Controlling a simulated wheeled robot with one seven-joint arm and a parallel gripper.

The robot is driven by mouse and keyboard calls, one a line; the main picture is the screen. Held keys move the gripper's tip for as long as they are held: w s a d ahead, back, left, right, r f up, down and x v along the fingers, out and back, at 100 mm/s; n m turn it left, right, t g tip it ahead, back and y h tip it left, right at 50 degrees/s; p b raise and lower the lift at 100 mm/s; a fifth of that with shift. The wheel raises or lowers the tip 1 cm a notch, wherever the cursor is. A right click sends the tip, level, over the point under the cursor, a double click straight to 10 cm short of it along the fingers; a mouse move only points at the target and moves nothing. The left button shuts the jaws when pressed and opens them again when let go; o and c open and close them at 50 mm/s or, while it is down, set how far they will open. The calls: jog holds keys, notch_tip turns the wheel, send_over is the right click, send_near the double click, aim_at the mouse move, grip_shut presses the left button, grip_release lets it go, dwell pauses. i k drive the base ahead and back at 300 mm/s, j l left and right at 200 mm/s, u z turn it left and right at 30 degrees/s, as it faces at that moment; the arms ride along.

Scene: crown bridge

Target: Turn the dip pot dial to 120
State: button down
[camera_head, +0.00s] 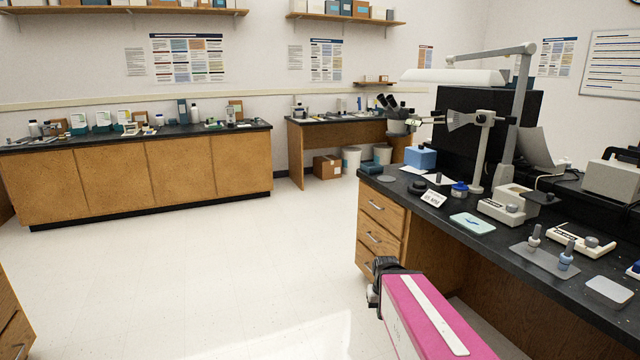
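A low cream-coloured unit (497,212) stands on the right-hand black bench with a small grey knob (512,208) on it. It may be the dip pot with its dial, but I cannot be sure. Any numbers or pointer on the knob are too small to read. A small white label card (433,198) stands to its left, its print not legible. My pink arm reaches in from the bottom, below and in front of the bench. A dark part (384,278) at its far end is near the drawers, well apart from the unit. The fingers cannot be made out.
The black bench (440,225) also holds a teal-topped pad (472,223), a grey tray with two upright tools (545,261), another cream device (582,241) and a blue box (420,157). A lamp arm (520,100) rises behind. The pale floor at left is clear.

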aim_at(512, 208)
jog(key=z, duration=1.4)
